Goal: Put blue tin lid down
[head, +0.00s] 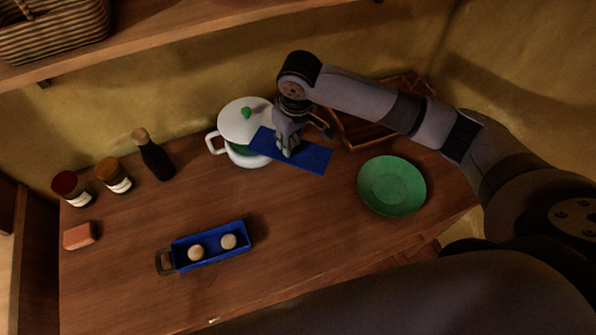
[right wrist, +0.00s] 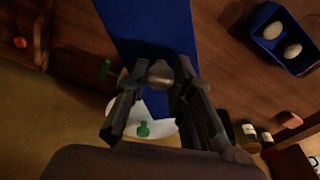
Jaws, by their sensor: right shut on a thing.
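The blue tin lid (head: 315,158) is a flat blue rectangle with a small round knob. My right gripper (head: 288,148) is shut on that knob, and the knob shows between the fingers in the right wrist view (right wrist: 160,74). The lid looks raised over the counter and overlaps the front of the white pot in the head view; its exact height cannot be told. The open blue tin (head: 182,262) sits on the counter at the front left, with two pale egg-like things inside. My left gripper is not in view.
The white pot (head: 241,122) with a green-knobbed lid is close beside the gripper. A green plate (head: 392,186) lies to the right, a brown tray (head: 362,134) behind it. A dark bottle (head: 155,158), two jars and an orange block (head: 81,236) stand left. The counter's middle front is clear.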

